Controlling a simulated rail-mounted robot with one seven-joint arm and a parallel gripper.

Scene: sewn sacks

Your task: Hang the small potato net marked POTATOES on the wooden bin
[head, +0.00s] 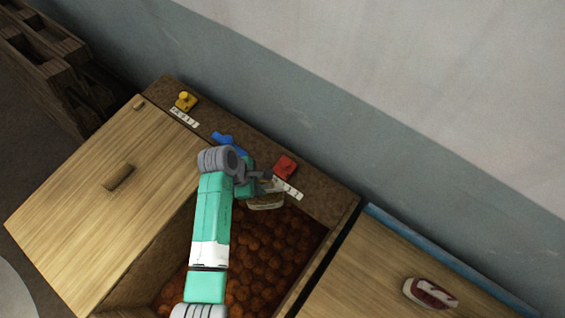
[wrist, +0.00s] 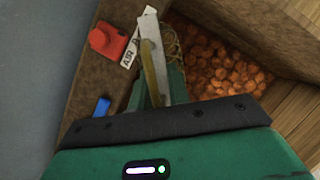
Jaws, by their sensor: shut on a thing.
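The wooden bin (head: 334,204) stands open in the head view, with a brown back ledge and many round orange-brown lumps inside. My gripper (head: 268,184) is over the back part of the opening, beside the red hook block (head: 285,167). It is shut on a pale tan strip, apparently part of the potato net (head: 267,204), which shows just below the fingers. In the wrist view the strip (wrist: 154,78) lies between the fingers, with some netting (wrist: 172,42) beside them. The rest of the net is hidden by my arm and fingers. I cannot read the word POTATOES.
A yellow block (head: 186,101) and a blue block (head: 228,142) also sit on the ledge. A white label lies by the red block (wrist: 107,42). A wooden lid (head: 80,225) covers the left side. A red-and-white object (head: 430,293) lies on the right wooden surface (head: 365,270).

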